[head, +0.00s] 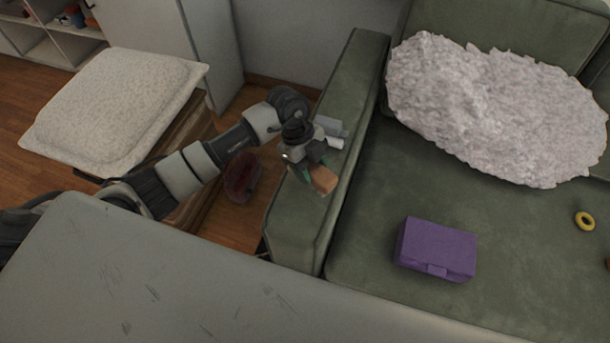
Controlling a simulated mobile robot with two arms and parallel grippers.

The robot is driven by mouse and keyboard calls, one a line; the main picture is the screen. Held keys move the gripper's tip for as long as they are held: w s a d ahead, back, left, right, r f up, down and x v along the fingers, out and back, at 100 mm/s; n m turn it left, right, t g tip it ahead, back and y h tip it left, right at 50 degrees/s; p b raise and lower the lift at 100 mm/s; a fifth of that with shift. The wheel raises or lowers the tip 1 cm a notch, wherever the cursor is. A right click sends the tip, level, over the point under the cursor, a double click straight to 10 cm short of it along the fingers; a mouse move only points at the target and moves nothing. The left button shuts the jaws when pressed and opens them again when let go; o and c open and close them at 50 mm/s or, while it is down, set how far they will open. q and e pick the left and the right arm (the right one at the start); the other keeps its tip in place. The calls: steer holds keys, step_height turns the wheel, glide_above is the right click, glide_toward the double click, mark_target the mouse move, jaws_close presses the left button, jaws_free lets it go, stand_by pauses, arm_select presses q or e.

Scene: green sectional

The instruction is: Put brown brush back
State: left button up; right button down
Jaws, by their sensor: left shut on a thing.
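My left gripper (313,174) is over the green sofa armrest, pointing down. It is shut on a small brown block-shaped thing, which looks like the brown brush (325,180). Most of the brush is hidden by the gripper, and its bristles cannot be made out. I cannot tell whether the brush touches the armrest or hangs just above it. My right gripper is not in view.
The green armrest (293,226) runs beside the seat. A purple case (435,249), a yellow ring (585,221) and a fluffy grey blanket (495,110) lie on the sofa. A dark red object (241,177) is on the floor. A cushioned stool (115,105) and shelves (45,45) stand left.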

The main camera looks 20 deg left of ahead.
arm_select(q)
steer(key=shift+s+a+f, duration=0.2)
steer(key=shift+a+f, duration=0.2)
steer(key=shift+a, duration=0.1)
steer(key=shift+f, duration=1.95)
steer(key=shift+f, duration=0.15)
steer(key=o, duration=0.9)
steer(key=v, duration=1.2)
